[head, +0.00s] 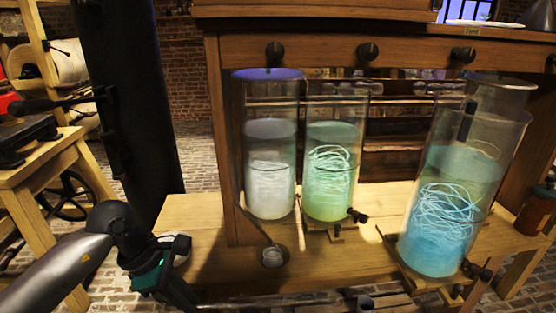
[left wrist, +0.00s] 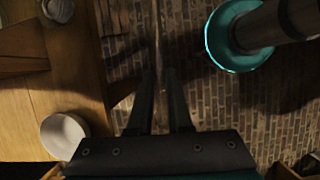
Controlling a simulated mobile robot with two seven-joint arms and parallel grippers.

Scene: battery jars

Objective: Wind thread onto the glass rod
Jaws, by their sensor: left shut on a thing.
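My left gripper (head: 187,297) is low at the front left of the wooden bench, below its top. It also shows in the left wrist view (left wrist: 160,76), with its fingers close together on a thin rod (left wrist: 157,38). In the head view a thin glassy rod (head: 275,300) runs right from the gripper along the bottom edge. A small pale spool of thread (head: 272,257) sits on the bench in a dark ring. Three glass jars hold coiled thread: white (head: 269,185), green (head: 328,180) and blue (head: 440,225). My right gripper is out of view.
Black valves (head: 357,215) stick out at the jar bases. A brown bottle (head: 537,210) stands at the right. A side table (head: 45,155) is at the left. A white round dish (left wrist: 64,136) shows in the left wrist view.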

